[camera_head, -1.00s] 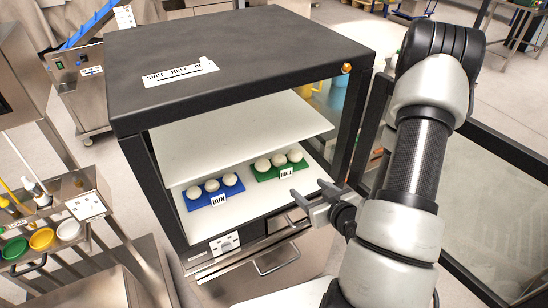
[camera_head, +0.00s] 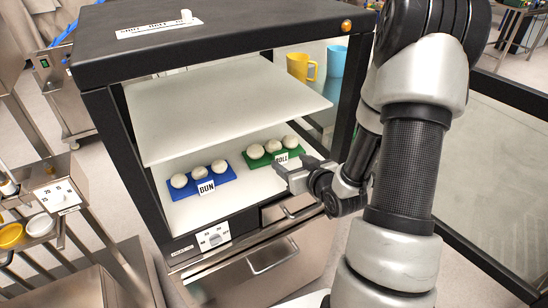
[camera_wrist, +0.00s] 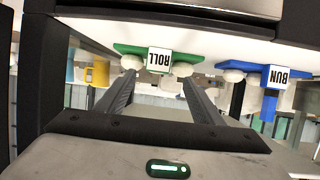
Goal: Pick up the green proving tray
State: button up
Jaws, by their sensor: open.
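The green proving tray (camera_head: 257,162) lies on the white lower shelf inside the open cabinet, with several pale dough balls on it and a ROLL label on its front. My gripper (camera_head: 293,174) is open and empty, just in front and to the right of the label. Its nearer parts hide some of the shelf. In the wrist view, which is upside down, the green tray (camera_wrist: 130,49) is ahead of my gripper (camera_wrist: 158,82), its label between the two spread fingers. I cannot tell whether the fingertips touch the tray.
A blue tray (camera_head: 178,196) labelled BUN, also with dough balls, lies left of the green one. A white upper shelf (camera_head: 215,105) hangs above both trays. The cabinet's black right post (camera_head: 354,95) stands close to my arm. Yellow (camera_head: 300,67) and blue cups stand behind.

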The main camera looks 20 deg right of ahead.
aim_at(281, 154)
jog(key=b+x, duration=0.1)
jog(key=x, duration=0.6)
jog(key=shift+w+d+r, duration=0.1)
jog(key=shift+w+d, duration=0.1)
jog(key=shift+w, duration=0.05)
jog(key=shift+c, duration=0.2)
jog(key=c, duration=1.1)
jog(key=shift+c, duration=1.1)
jog(key=shift+r, duration=0.15)
